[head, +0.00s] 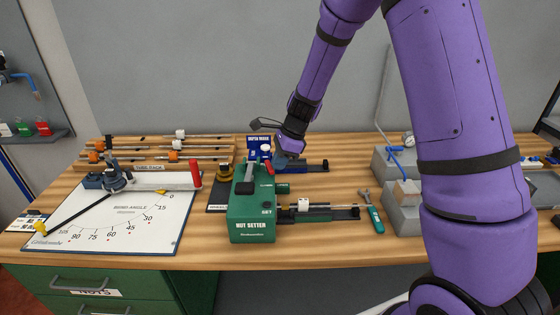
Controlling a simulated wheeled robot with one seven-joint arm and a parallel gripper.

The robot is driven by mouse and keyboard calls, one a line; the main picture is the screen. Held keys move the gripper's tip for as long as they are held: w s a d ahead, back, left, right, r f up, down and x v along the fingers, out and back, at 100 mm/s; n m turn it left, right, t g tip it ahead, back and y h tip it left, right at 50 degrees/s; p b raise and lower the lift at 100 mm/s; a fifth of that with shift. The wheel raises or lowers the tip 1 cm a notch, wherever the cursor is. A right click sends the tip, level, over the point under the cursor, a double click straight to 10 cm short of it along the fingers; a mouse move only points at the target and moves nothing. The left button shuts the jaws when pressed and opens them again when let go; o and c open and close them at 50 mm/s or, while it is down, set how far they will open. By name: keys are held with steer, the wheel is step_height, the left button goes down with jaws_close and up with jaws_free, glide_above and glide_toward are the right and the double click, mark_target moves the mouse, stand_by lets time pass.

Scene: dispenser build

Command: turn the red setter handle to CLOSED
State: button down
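The green setter box (252,226) stands at the front middle of the bench, with a black lever-like part (246,178) on top and small white lettering, including SET, on its face. A small red piece (268,166), which looks like the setter's red handle, shows at the box's upper back right. My gripper (279,161) reaches down from the purple arm right beside that red piece. I cannot tell whether it touches it, and its fingers are too small and partly hidden to show whether they are open or shut.
Left is a white bend-angle board (120,222) with a bender and another red grip (195,174). A tube rack (150,160) stands behind. A black rail (330,213) extends right of the setter, near a green-handled wrench (375,218). Grey blocks (402,212) stand right, partly behind my arm.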

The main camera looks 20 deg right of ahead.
steer(key=shift+w+a, duration=0.35)
steer(key=shift+w, duration=0.35)
steer(key=s+d+r, duration=0.1)
steer(key=d+r, duration=0.6)
steer(key=r, duration=0.2)
steer(key=shift+s+d+r, duration=0.15)
steer(key=shift+d+r, duration=0.05)
steer(key=shift+d, duration=0.2)
stand_by(0.4)
